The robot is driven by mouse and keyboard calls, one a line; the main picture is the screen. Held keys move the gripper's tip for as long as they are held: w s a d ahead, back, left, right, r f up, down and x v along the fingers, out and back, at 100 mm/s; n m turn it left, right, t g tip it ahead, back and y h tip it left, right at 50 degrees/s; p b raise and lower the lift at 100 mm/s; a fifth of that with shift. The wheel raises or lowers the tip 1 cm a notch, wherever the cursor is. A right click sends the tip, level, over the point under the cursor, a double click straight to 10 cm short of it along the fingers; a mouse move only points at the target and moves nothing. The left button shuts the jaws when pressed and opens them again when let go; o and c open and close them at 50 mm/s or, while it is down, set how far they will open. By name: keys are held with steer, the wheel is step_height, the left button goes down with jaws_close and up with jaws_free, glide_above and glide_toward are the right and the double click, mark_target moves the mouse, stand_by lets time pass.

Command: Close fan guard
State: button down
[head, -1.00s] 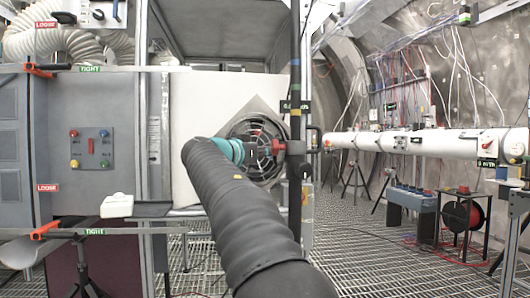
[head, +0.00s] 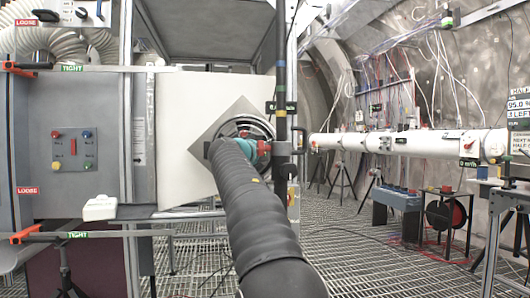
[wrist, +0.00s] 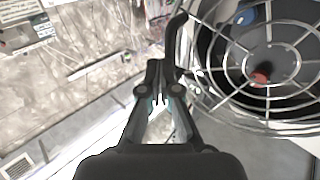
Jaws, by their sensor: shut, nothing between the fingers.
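The fan guard (wrist: 238,95) is a round wire cage with rings and spokes at the right of the wrist view. A dark fan hub with a red centre shows behind its wires. A black curved handle (wrist: 171,40) stands at the guard's left edge. My gripper (wrist: 157,68) is shut and empty, its fingertips just left of the handle; whether they touch cannot be told. In the head view the fan (head: 246,126) sits in a grey diamond plate, mostly hidden behind my arm. The guard's angle to the fan is unclear.
A dark upright post (head: 281,90) stands close right of the fan. A white pipe (head: 410,143) runs along the right side. A grey cabinet with a button panel (head: 73,148) is at the left. Open grating floor (head: 345,230) lies at the right.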

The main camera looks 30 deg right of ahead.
steer(key=w+d+p, duration=0.1)
steer(key=w, duration=0.1)
steer(key=w+d+p, duration=0.1)
steer(key=d, duration=0.1)
steer(key=shift+w+d+r, duration=0.1)
steer(key=shift+w+d, duration=0.1)
steer(key=shift+w, duration=0.2)
steer(key=shift+w+d+p, duration=0.45)
steer(key=shift+w+p, duration=0.1)
steer(key=shift+w, duration=0.15)
steer(key=s+a+f+n+y, duration=0.2)
steer(key=s+a+y, duration=0.1)
steer(key=s+a, duration=0.9)
steer(key=s+a+f+n+g+y+p, duration=0.1)
steer(key=s+a+f+n+y, duration=0.2)
steer(key=s+a+f, duration=0.3)
steer(key=s+a+f+n+g+y+p, duration=0.1)
steer(key=s+a+f+y, duration=0.4)
steer(key=s+f, duration=0.9)
steer(key=s+a+f+n+g+y+p, duration=0.1)
steer(key=s+a+f+n+y+p, duration=0.2)
steer(key=s, duration=1.2)
steer(key=a+f+n+y, duration=0.1)
steer(key=a+f+n, duration=0.2)
steer(key=a+f, duration=0.3)
steer(key=shift+s+f+g, duration=0.3)
steer(key=shift+s+f, duration=0.05)
steer(key=shift+f, duration=0.5)
